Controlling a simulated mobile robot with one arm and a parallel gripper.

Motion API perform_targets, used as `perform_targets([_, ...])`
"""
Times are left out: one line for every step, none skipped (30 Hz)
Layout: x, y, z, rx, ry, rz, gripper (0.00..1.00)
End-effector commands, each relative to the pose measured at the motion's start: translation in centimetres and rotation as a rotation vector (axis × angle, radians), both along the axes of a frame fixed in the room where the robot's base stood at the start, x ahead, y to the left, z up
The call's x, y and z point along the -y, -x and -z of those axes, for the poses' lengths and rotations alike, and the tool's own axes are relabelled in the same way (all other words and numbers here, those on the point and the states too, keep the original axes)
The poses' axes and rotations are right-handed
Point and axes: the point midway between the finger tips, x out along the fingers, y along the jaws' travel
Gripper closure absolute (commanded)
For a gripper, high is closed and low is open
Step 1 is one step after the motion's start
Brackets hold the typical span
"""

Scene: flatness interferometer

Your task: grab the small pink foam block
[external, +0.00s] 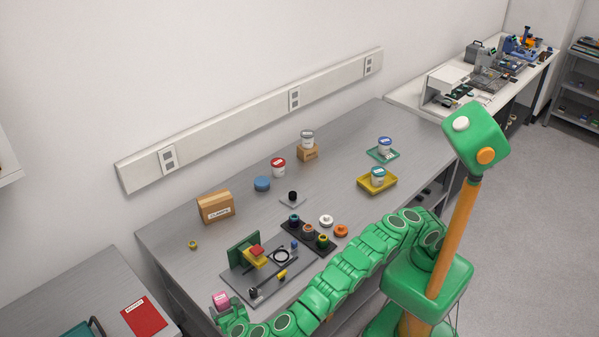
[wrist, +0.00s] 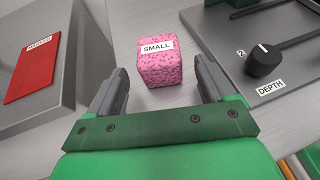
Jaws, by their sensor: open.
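The small pink foam block (wrist: 160,68) is a speckled cube with a white label reading SMALL on it. In the wrist view it sits on the grey table between and just beyond the fingertips of my gripper (wrist: 158,82). My gripper is open, with one grey finger on each side and gaps between them and the block. In the external view the pink block (external: 221,300) shows at the table's front left edge, right by my gripper (external: 222,312), which partly hides it.
A grey plate (external: 240,282) with a dark knob (wrist: 264,60) labelled DEPTH lies just right of the block. A red booklet (wrist: 31,68) lies on a separate surface to the left. A cardboard box (external: 215,207) and several lidded jars stand farther back on the table.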

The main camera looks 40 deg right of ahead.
Motion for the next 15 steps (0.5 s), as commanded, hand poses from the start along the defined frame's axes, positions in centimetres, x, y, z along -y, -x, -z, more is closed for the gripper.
perform_targets([0.2, -0.5, 0.2, 0.000, 0.002, 0.001, 0.17])
perform_targets([0.3, -0.8, 0.3, -0.001, 0.002, 0.002, 0.17])
perform_targets([0.4, -1.2, 0.5, -0.002, 0.002, 0.003, 0.17])
perform_targets([0.5, -1.5, 0.7, -0.001, 0.001, 0.001, 0.17])
perform_targets([0.5, -1.8, 0.8, -0.002, 0.000, 0.000, 0.17])
perform_targets([0.6, -2.3, 1.0, -0.001, -0.001, -0.001, 0.17])
perform_targets([0.7, -2.6, 1.1, -0.002, -0.001, 0.000, 0.17])
perform_targets([0.8, -2.9, 1.3, -0.002, -0.001, 0.000, 0.17])
perform_targets([0.9, -3.2, 1.4, -0.002, -0.001, 0.001, 0.17])
perform_targets([0.9, -3.4, 1.4, -0.002, -0.001, 0.001, 0.17])
perform_targets([0.9, -3.5, 1.5, -0.002, -0.001, 0.000, 0.17])
perform_targets([0.9, -3.5, 1.5, -0.001, -0.001, 0.000, 0.17])
perform_targets([0.9, -3.5, 1.5, -0.001, -0.001, 0.000, 0.17])
perform_targets([0.9, -3.5, 1.5, -0.001, -0.001, 0.000, 0.17])
perform_targets([0.9, -3.5, 1.5, -0.001, -0.001, 0.000, 0.17])
